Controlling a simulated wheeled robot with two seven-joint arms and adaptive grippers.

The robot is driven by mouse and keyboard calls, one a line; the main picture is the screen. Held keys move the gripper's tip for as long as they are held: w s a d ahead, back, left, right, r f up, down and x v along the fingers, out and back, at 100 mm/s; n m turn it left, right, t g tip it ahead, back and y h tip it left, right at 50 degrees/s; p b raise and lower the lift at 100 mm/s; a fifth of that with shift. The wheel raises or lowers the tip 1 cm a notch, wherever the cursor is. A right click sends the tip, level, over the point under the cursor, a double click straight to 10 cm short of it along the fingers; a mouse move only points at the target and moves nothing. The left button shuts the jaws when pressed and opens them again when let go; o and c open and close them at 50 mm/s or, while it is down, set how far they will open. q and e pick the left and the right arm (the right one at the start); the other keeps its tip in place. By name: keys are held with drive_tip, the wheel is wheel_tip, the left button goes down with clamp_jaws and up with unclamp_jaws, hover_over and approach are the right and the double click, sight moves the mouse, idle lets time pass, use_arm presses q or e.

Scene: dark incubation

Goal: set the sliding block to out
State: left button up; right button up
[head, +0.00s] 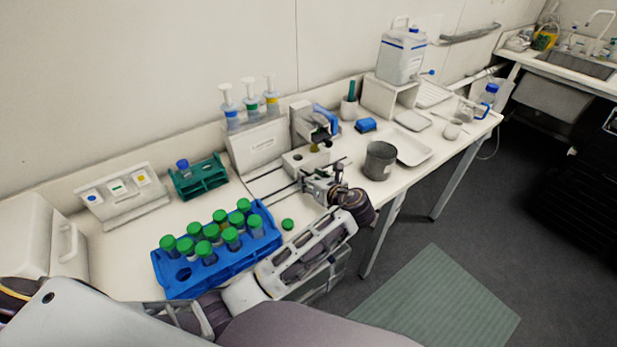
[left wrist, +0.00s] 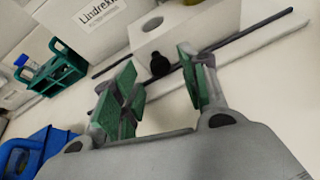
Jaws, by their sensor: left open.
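The sliding block (head: 303,158) is a white block with a round hole in its top. It sits on two dark rails (head: 270,190) on the bench, and it also shows in the left wrist view (left wrist: 195,30). A small black knob (left wrist: 160,65) stands out from its near face. My left gripper (head: 318,180) is open and empty, just in front of the block. In the left wrist view its green-padded fingers (left wrist: 160,82) are on either side of the knob in the picture; I cannot tell whether they touch it. My right gripper is out of view.
A grey beaker (head: 380,160) and a white tray (head: 412,148) stand to the right. A labelled white stand (head: 262,145) is behind the rails.

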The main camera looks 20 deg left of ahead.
use_arm(q)
drive_tip(key=shift+x, duration=1.05)
clamp_jaws()
